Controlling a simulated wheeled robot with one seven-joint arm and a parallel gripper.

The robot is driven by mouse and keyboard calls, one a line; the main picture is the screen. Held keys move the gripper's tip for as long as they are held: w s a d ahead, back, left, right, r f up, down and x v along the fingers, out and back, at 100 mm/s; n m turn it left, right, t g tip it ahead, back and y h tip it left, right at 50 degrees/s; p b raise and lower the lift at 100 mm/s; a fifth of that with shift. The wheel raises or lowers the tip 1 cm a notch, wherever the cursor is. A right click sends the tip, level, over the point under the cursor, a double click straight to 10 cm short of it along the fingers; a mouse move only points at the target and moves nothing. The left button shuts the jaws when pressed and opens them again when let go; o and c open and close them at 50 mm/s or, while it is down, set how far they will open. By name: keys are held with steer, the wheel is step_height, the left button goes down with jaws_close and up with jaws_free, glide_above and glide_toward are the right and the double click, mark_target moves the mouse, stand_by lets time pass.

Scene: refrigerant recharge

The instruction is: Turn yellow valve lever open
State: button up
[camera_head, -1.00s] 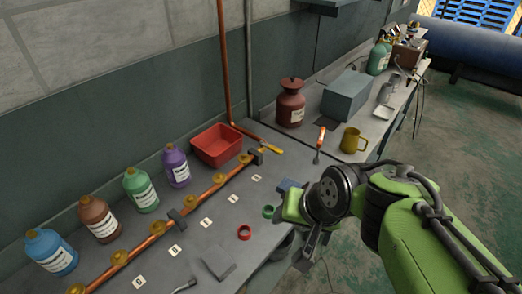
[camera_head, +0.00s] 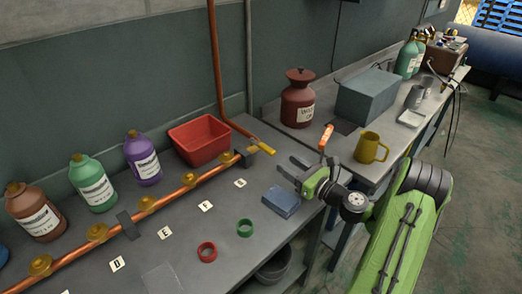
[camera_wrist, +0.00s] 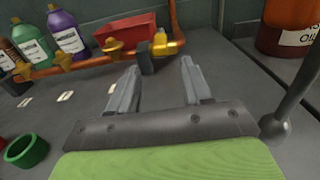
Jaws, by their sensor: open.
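The yellow valve lever (camera_head: 266,147) sits at the right end of the copper pipe (camera_head: 180,188), near the foot of a vertical copper pipe. In the wrist view the yellow lever (camera_wrist: 166,46) shows beyond my fingers, near the top middle. My gripper (camera_head: 282,168) is open and empty, above the bench close to the lever and apart from it. In the wrist view its two fingers (camera_wrist: 158,85) point toward the pipe end, with a dark pipe bracket (camera_wrist: 145,57) between their tips and the pipe.
A red bin (camera_head: 200,140) stands behind the pipe. A blue box (camera_head: 281,202), a green ring (camera_head: 245,228) and a red ring (camera_head: 207,252) lie in front. An orange-handled tool (camera_head: 326,138) and a yellow mug (camera_head: 371,148) are at right. Bottles line the left back.

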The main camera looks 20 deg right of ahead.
mark_target(263, 146)
steer(key=b+x, duration=0.1)
steer(key=x, duration=1.1)
steer(key=shift+c, duration=0.2)
jaws_close()
